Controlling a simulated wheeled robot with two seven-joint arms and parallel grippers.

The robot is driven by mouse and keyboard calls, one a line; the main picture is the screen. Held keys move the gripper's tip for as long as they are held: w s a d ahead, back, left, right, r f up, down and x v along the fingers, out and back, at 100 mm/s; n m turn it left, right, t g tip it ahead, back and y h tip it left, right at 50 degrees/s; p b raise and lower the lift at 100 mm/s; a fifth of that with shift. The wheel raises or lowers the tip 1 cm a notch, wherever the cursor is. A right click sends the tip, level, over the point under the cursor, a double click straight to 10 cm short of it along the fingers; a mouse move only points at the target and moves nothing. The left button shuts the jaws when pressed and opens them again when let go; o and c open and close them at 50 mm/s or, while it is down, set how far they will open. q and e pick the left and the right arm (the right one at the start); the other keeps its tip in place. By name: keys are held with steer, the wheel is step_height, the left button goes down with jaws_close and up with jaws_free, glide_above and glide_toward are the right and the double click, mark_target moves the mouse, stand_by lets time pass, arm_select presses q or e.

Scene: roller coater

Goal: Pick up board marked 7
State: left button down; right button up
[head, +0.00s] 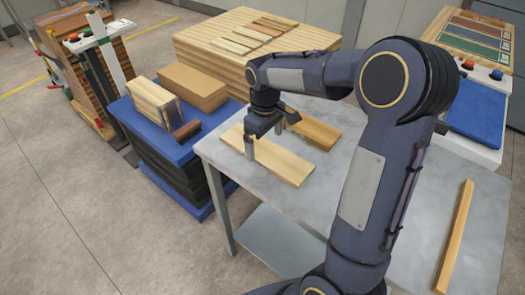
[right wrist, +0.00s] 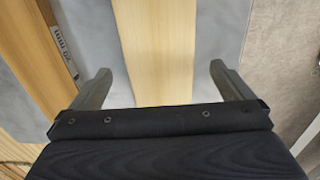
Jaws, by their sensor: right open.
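My right gripper (head: 264,140) is open over the grey metal table (head: 225,150), its fingers pointing down at a pale wooden board (head: 285,168). In the right wrist view, a light board (right wrist: 157,50) runs between the two open fingers (right wrist: 160,72), with a gap on each side. I cannot tell whether the fingers touch the table. A second, darker board (head: 318,132) lies behind it; a board with a small printed label (right wrist: 64,48) shows at left in the wrist view. I cannot read a 7 on any board. My left gripper is not in view.
A narrow wood strip (head: 455,235) lies at the table's right. A blue-topped stand (head: 150,123) at left holds wood blocks. A large board stack (head: 220,60) stands behind. A machine with a blue panel (head: 475,115) is at right. Bare table lies in front of the boards.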

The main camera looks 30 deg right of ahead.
mark_target(265, 153)
steer(key=shift+f, duration=1.5)
steer(key=c, duration=1.1)
steer(key=shift+c, duration=0.2)
steer(key=shift+r, duration=0.2)
